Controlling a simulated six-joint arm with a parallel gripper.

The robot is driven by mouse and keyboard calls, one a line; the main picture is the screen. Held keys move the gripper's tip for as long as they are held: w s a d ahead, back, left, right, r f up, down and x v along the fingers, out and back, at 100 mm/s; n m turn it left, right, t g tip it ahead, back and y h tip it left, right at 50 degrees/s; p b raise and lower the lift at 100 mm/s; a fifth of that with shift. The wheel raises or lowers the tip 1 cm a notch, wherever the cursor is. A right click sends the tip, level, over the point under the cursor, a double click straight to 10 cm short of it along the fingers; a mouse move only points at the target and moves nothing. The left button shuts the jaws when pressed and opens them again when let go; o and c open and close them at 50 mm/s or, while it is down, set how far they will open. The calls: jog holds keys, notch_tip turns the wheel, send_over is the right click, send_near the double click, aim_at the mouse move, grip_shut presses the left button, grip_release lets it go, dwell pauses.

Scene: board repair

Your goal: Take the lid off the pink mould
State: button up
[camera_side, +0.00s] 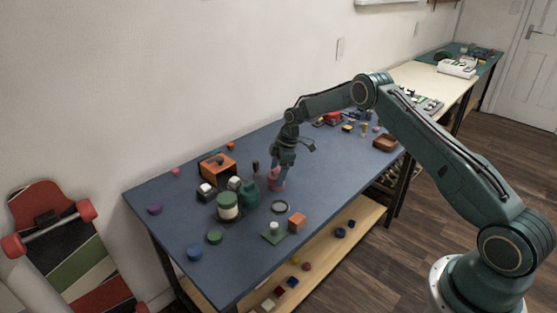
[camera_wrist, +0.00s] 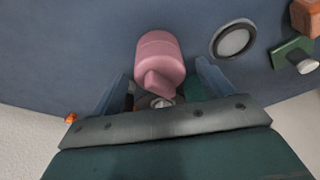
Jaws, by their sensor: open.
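The pink mould (camera_side: 277,182) stands on the blue bench top, right of the green bottle, and is partly hidden by my gripper (camera_side: 277,168). In the wrist view the mould (camera_wrist: 160,52) is a rounded pink body with a pink knob-like part (camera_wrist: 156,83) towards me. I cannot make out a seam between lid and body. My gripper (camera_wrist: 163,70) is open, with one blue finger on each side of the knob-like part. I see no clear contact with either finger.
A dark-rimmed grey disc (camera_side: 280,207) lies in front of the mould. A green bottle (camera_side: 249,192) and a green-lidded jar (camera_side: 228,206) stand to its left. An orange block (camera_side: 297,222) and a green plate with a white knob (camera_side: 274,232) are nearer the front edge.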

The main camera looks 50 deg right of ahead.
aim_at(277, 169)
jog(key=shift+a+f, duration=0.1)
jog(key=shift+f, duration=0.25)
jog(key=c, duration=1.1)
jog(key=shift+o, duration=0.2)
jog(key=shift+r, duration=0.15)
notch_tip(277, 169, up, 20)
dwell(0.5)
